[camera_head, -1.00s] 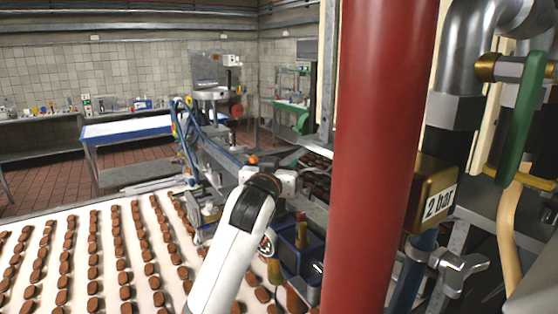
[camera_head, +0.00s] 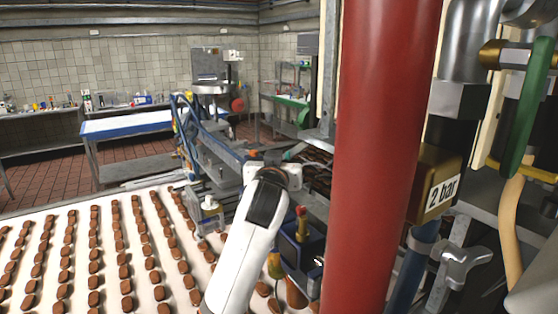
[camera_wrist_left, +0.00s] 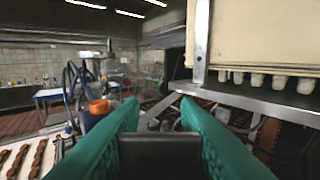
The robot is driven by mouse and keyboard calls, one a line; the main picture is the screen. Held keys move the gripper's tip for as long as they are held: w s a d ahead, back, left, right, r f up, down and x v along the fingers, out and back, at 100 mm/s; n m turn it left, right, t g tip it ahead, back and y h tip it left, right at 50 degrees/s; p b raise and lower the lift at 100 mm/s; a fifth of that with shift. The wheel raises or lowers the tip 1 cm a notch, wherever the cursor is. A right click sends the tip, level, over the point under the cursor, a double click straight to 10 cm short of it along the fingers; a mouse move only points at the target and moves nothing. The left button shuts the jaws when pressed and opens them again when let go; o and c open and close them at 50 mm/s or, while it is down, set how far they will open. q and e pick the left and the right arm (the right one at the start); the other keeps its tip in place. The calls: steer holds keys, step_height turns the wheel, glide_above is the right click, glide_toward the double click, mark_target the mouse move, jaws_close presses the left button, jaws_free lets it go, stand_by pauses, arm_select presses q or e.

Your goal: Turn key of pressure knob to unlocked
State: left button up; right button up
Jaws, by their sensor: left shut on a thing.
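My left arm enters the head view from below. Its gripper (camera_head: 293,152) is small there, beyond the white wrist and left of the red column. In the left wrist view its teal fingers (camera_wrist_left: 160,118) flank a dark grey thing (camera_wrist_left: 160,152), which I cannot identify. A brass block (camera_head: 432,185) labelled "2 bar" sits right of the red column. A metal wing-shaped handle (camera_head: 462,262) is below it, clear of my left gripper. I cannot make out a key or its lock position. My right gripper is out of view.
The thick red column (camera_head: 385,130) blocks the middle of the head view. A blue device with a red-topped knob (camera_head: 302,225) stands beside my left arm. A white belt (camera_head: 45,285) with rows of brown biscuits fills the lower left. A cream machine housing (camera_wrist_left: 265,38) hangs at upper right.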

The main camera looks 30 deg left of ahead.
arm_select(q)
steer(key=o, duration=1)
steer(key=shift+s+d+f+b, duration=0.1)
steer(key=shift+s+d+b, duration=0.05)
steer(key=shift+s+b, duration=0.2)
steer(key=b+v, duration=0.4)
steer(key=v, duration=0.7)
steer(key=shift+s+b, duration=0.15)
steer(key=shift+b, duration=0.25)
